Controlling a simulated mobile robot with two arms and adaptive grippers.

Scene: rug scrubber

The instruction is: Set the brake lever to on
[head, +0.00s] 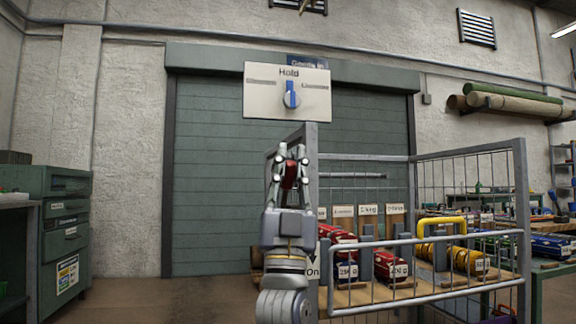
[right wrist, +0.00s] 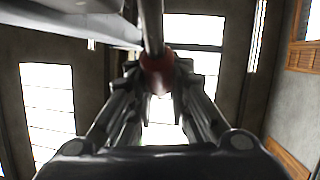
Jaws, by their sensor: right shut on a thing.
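My right gripper (head: 290,158) is raised at the left post of the wire cart and is shut on the red grip of the brake lever (head: 290,176). In the right wrist view the red grip (right wrist: 157,72) sits between the fingers (right wrist: 158,85), with a grey rod running up from it. The "On" label (head: 313,271) with a down arrow is low on the cart's post, below and right of the gripper. My wrist and the fingers hide much of the lever, so its exact setting is hard to tell. My left gripper is not in view.
The wire cart (head: 519,190) holds red and yellow rolls on a wooden deck. A "Hold" switch panel (head: 260,103) appears above, in front of the green roller shutter (head: 210,190). A green drawer cabinet (head: 65,220) stands at the left. Floor between cabinet and cart is clear.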

